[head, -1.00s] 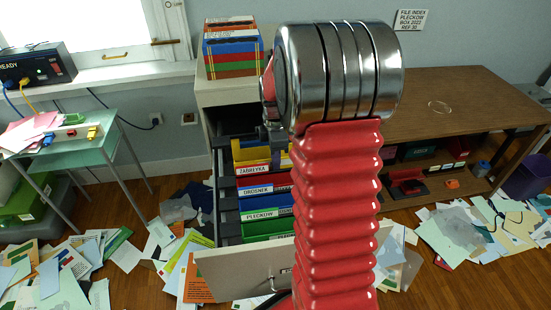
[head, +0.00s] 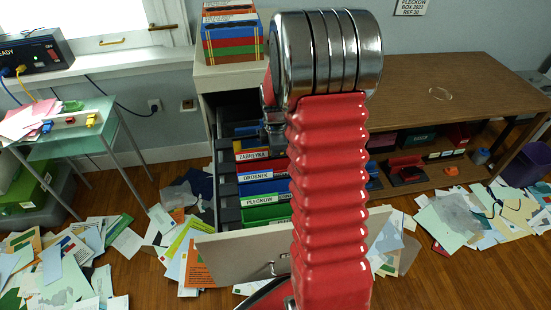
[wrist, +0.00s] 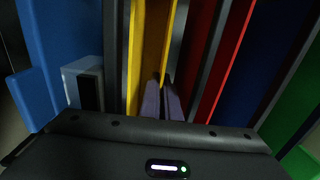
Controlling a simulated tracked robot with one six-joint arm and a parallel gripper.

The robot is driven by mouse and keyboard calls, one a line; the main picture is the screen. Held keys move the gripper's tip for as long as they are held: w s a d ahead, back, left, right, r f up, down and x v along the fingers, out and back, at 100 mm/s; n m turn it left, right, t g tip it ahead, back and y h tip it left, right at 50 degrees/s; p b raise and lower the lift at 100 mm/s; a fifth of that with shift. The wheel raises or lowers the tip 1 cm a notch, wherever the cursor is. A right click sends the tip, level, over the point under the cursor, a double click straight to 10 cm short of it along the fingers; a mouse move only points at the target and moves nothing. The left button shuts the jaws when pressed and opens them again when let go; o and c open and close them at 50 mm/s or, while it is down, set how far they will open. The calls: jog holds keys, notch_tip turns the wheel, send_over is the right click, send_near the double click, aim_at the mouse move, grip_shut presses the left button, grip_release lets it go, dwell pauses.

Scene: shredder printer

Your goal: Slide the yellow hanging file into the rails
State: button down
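The yellow hanging file (wrist: 151,45) runs away from my fingers in the wrist view, between a blue panel on the left and the red file (wrist: 201,48). My gripper (wrist: 164,88) has its two purple-grey fingers close together at the near edge of the yellow file and appears shut on it. The exact contact is dark and hard to see. In the head view a little yellow (head: 250,145) shows in the open drawer behind the ZABREYKA label. My arm hides the gripper and the right side of the drawer there. Whether the file's hooks sit on the rails is not visible.
The open drawer holds red, blue and green (head: 265,212) files; its front panel (head: 235,252) stands nearest me. A striped box (head: 230,38) sits on the cabinet. A glass table (head: 70,142) is left, a wooden desk (head: 450,85) right. Papers litter the floor.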

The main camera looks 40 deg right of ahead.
jog(key=shift+f, duration=1.25)
jog(key=c, duration=1.9)
grip_release()
jog(key=shift+r, duration=0.1)
notch_tip(320, 180, up, 14)
jog(key=shift+f, duration=0.25)
jog(key=shift+s, duration=0.1)
